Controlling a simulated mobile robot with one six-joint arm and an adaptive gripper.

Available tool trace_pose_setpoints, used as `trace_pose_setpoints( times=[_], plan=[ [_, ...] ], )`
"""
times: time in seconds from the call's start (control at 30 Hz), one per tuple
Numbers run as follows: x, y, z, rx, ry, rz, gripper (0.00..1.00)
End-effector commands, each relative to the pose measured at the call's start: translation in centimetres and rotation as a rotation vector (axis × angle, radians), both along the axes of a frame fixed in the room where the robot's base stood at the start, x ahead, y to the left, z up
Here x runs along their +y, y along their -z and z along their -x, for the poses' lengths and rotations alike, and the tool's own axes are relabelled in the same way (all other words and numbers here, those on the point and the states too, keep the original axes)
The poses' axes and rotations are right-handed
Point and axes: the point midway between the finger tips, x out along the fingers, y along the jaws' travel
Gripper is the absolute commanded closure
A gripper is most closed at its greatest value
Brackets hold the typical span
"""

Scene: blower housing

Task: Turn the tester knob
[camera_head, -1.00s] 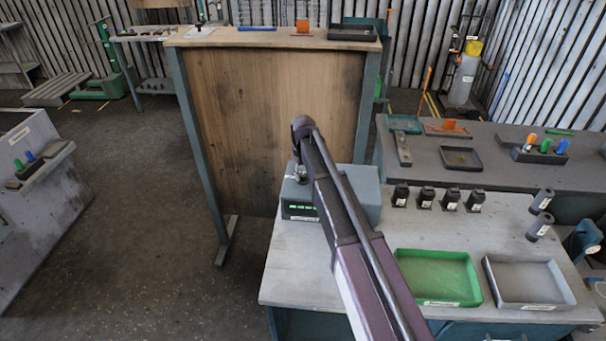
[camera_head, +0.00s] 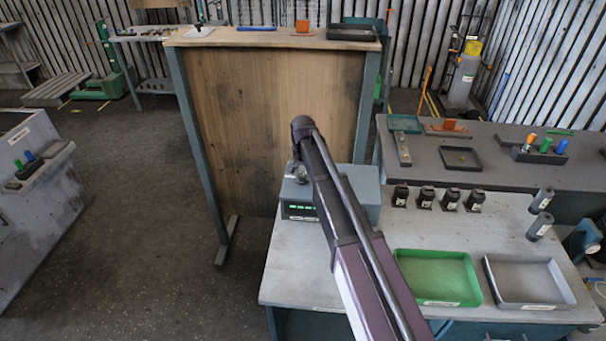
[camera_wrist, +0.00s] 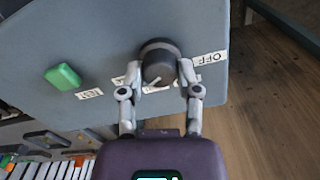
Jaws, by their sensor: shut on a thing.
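The tester (camera_head: 368,188) is a grey-blue box at the left end of the light workbench, with a lit green display (camera_head: 300,207) on its front. In the wrist view its dark round knob (camera_wrist: 158,62) sits on the grey panel (camera_wrist: 100,35), with an OFF label (camera_wrist: 209,58) to its right and other labels partly covered. A green button (camera_wrist: 62,76) is to the left of the knob. My gripper (camera_wrist: 160,75) is shut on the knob, one finger on each side. In the head view my gripper (camera_head: 298,172) is at the tester, and my arm hides part of the box.
A green tray (camera_head: 440,278) and a grey tray (camera_head: 530,282) lie at the front right of the workbench (camera_head: 300,265). Several small black blocks (camera_head: 425,197) stand in a row behind them. A tall wooden panel (camera_head: 270,120) rises behind the tester.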

Motion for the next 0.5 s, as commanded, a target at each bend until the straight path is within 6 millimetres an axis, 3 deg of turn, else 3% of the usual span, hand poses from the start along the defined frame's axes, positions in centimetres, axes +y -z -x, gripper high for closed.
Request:
trace_pose_setpoints(
  times=[0.5],
  plan=[
    [-0.05,0.07,0.33,0.007,0.139,0.002,1.00]
  ],
)
